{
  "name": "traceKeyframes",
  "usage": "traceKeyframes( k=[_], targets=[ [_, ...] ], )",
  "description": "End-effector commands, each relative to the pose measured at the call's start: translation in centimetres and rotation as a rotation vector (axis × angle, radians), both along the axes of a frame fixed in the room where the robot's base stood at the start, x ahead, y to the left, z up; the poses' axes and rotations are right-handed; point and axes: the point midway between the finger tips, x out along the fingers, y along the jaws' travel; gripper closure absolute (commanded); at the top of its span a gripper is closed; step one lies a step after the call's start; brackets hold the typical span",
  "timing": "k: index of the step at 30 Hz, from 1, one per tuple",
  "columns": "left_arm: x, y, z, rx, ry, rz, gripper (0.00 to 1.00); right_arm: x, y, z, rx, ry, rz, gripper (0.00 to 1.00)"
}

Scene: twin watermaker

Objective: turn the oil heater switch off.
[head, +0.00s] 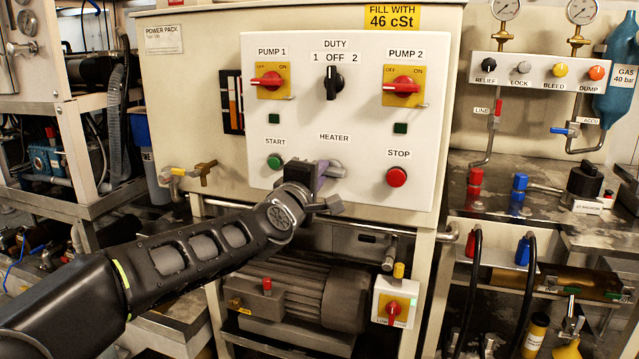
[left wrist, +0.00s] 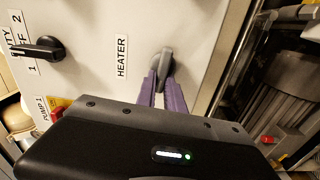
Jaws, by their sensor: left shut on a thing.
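The heater switch (left wrist: 165,65) is a grey knob on the white panel beside the HEATER label (left wrist: 122,56). In the head view the switch (head: 335,168) shows only partly, below the HEATER label and behind my left gripper (head: 322,172). My left gripper also shows in the left wrist view (left wrist: 163,88), with its purple fingers shut on the switch at the panel. The fingers hide part of the switch, so its exact setting is hard to tell. My right gripper is not in view.
The green START button (head: 274,162) is just left of my left gripper and the red STOP button (head: 397,177) is to its right. PUMP 1 (head: 268,84), DUTY (head: 333,83) and PUMP 2 (head: 404,87) switches are above. A motor (head: 300,295) lies below the panel.

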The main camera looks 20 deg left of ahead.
Motion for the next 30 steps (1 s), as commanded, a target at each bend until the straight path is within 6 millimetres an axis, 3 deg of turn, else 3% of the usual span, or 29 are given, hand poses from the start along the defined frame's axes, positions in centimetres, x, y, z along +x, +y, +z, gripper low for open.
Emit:
traceKeyframes(
  k=[20, 21, 28, 30],
  targets=[
    [0.01, -0.03, -0.23, -0.087, 0.008, -0.001, 1.00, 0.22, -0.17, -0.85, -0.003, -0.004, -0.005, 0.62],
    [0.01, -0.03, -0.24, -0.087, 0.008, -0.001, 0.85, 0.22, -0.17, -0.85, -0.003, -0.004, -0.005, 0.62],
    [0.01, -0.02, -0.20, -0.085, 0.006, 0.000, 0.66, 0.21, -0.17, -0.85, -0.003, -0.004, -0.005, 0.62],
    [0.01, -0.01, -0.19, -0.085, 0.006, 0.000, 0.65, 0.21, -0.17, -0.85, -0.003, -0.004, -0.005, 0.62]
  ],
)
